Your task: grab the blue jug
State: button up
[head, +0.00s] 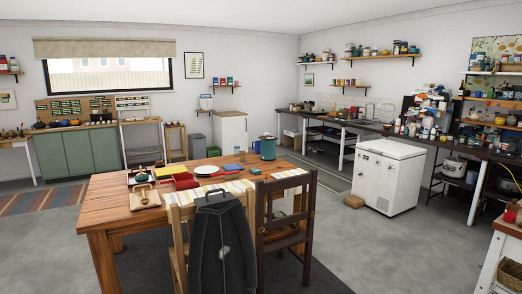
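A teal-blue vessel (268,148) stands upright at the far right corner of the wooden table (112,208). It is the clearest blue jug-like thing in view, but it is too small to tell whether it is a jug. Small bluish items also sit on the cluttered right-hand counter and shelves, too small to make out. My gripper is not in view.
Two chairs, one pale wood (178,258) and one dark (287,222), stand at the table's near side. A white chest freezer (388,178) stands before the right-hand counter (370,125). Grey floor (365,235) is open between table and freezer.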

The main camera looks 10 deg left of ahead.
aim_at(258, 147)
jog(key=z, duration=0.35)
jog(key=i, duration=2.85)
jog(key=z, duration=0.1)
jog(key=i, duration=4.2)
jog(key=u, duration=0.75)
jog(key=i, duration=1.2)
jog(key=u, duration=2.3)
jog(key=i, duration=1.2)
jog(key=u, duration=0.65)
